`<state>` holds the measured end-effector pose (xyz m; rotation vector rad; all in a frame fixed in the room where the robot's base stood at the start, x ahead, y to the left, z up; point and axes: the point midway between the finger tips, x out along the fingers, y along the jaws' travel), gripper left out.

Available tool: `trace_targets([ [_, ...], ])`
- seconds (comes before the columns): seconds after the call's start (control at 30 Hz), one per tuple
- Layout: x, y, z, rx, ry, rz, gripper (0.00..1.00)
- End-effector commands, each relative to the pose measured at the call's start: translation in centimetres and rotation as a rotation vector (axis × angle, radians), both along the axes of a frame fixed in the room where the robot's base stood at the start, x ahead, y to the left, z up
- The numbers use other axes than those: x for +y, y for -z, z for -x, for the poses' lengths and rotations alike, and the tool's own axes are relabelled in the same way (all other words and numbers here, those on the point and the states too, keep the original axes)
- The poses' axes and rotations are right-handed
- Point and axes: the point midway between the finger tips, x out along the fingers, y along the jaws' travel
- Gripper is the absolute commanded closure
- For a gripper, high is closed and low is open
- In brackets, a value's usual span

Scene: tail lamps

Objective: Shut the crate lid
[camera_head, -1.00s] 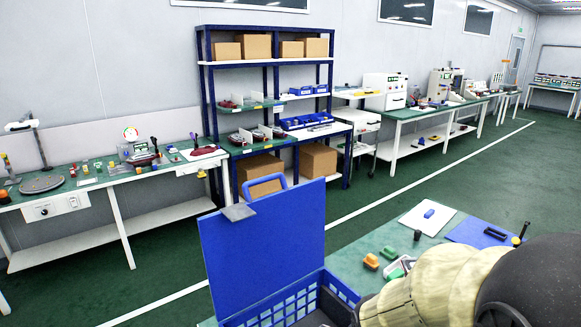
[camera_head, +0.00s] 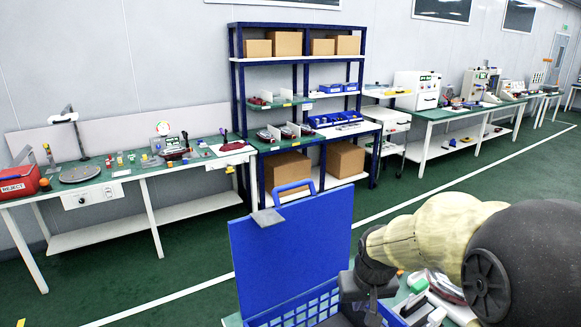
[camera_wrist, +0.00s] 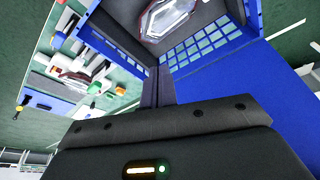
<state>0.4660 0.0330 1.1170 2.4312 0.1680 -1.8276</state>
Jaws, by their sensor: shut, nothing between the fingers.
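The blue crate (camera_head: 300,309) stands on the near bench, its lower part cut off by the frame. Its flat blue lid (camera_head: 292,243) stands upright, open, with a blue loop handle (camera_head: 294,186) and a grey tab at the top edge. In the wrist view the crate's slotted wall (camera_wrist: 205,42) and a blue panel that looks like the lid (camera_wrist: 232,92) show. A clear and red tail lamp (camera_wrist: 168,18) lies inside. My gripper (camera_wrist: 157,84) is shut and empty, close to the crate; I cannot tell if it touches. In the head view it is at the crate's right side, by the lid's lower right.
Loose parts and tools (camera_head: 428,300) lie on the bench right of the crate, partly behind my arm. A blue mat (camera_wrist: 45,97) also shows in the wrist view. Shelving with cardboard boxes (camera_head: 288,43) and another workbench (camera_head: 110,185) stand behind, across green floor.

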Motion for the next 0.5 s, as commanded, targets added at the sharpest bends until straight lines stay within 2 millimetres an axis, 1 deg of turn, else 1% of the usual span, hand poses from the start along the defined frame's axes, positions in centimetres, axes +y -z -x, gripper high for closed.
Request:
trace_targets([
  [0.03,1.0,-2.3,-2.2,-0.012,-0.029,-0.002,1.00],
  [0.1,2.1,-4.4,-4.8,-0.023,-0.066,-0.003,1.00],
  [0.17,3.2,-6.3,-6.9,-0.034,-0.096,-0.005,1.00],
  [0.2,3.9,-7.5,-8.3,-0.041,-0.117,-0.007,1.00],
  [0.3,5.8,-10.6,-11.4,-0.060,-0.168,-0.014,1.00],
  [0.5,9.6,-16.7,-16.7,-0.096,-0.267,-0.030,1.00],
])
